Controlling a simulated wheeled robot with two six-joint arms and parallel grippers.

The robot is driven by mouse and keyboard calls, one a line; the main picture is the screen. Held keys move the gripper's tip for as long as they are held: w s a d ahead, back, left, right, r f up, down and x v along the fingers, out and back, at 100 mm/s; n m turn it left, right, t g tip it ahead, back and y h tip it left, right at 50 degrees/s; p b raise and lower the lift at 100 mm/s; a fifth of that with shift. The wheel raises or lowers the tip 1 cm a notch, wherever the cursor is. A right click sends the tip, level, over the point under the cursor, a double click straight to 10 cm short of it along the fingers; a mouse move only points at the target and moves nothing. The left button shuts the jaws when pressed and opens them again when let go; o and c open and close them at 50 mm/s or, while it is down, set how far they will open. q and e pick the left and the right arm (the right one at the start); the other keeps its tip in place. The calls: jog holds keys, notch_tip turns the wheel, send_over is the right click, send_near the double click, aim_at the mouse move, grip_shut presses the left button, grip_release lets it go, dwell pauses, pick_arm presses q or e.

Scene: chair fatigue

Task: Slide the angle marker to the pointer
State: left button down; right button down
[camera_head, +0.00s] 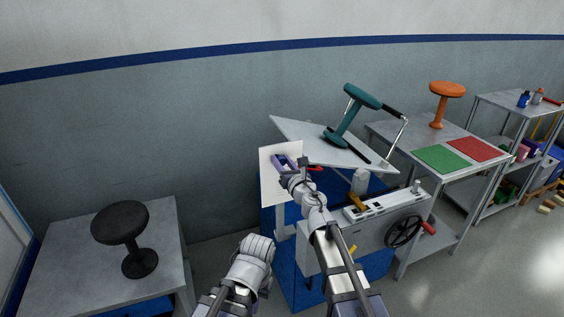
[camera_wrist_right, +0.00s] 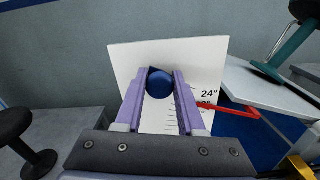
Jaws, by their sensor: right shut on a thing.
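The white scale board (camera_head: 268,190) stands upright at the left end of the test bench. In the right wrist view the board (camera_wrist_right: 125,60) shows tick marks and "24°". The angle marker is a dark blue round knob (camera_wrist_right: 160,84) in front of the board. My right gripper (camera_head: 283,162) is shut on this knob, with a purple finger on each side. The red pointer (camera_wrist_right: 234,109) reaches in from the right, its tip close to the scale just below the "24°" print. The rest of the marker is hidden. Of my left arm only a part shows; its gripper does not.
The tilted grey plate (camera_head: 305,150) carries a teal stool (camera_head: 347,118) beside the board. Below it is the bench with a black handwheel (camera_head: 403,232). A black stool (camera_head: 122,225) stands on a table at left. An orange stool (camera_head: 438,105) and green mat (camera_head: 440,158) are at right.

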dwell(0.7)
jog(key=f+b, duration=0.1)
jog(key=a+f+b, duration=0.1)
jog(key=f+b, duration=0.1)
jog(key=shift+s+a+f+n, duration=0.1)
jog(key=shift+s+n, duration=0.1)
jog(key=shift+n, duration=0.2)
jog(key=c, duration=0.5)
grip_release()
jog(key=shift+s, duration=0.1)
jog(key=v, duration=0.7)
jog(key=shift+s, duration=0.3)
